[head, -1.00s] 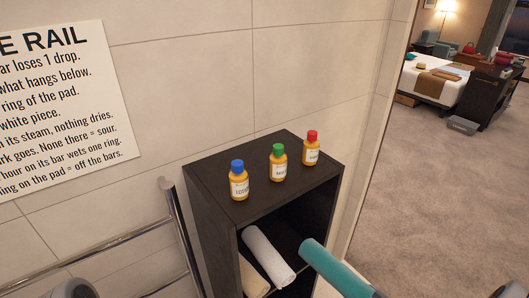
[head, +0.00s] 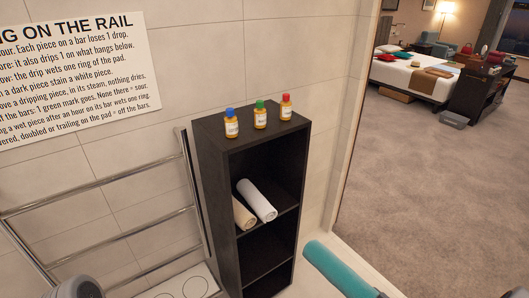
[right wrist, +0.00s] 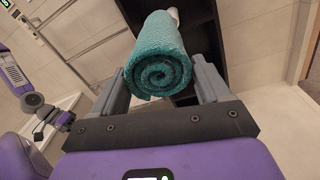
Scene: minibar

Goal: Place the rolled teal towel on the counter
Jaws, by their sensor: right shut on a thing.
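The rolled teal towel (head: 338,268) slants in from the lower right of the head view. In the right wrist view the towel (right wrist: 158,62) shows its spiral end toward the camera. My right gripper (right wrist: 163,84) is shut on it, one finger on each side, and it hangs clear of the shelf unit. Part of my left arm shows at the lower left of the head view, and in the right wrist view my left gripper (right wrist: 62,121) is small and its jaws are unclear. I cannot identify the counter for certain; a long dark unit (head: 478,100) stands in the far room.
A dark shelf unit (head: 214,163) carries several small bottles on top, with a white rolled towel (head: 257,200) and a cream one (head: 243,213) inside. A chrome rail (head: 110,180) is at left, below a wall sign (head: 75,75). Open carpet (head: 430,200) lies right.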

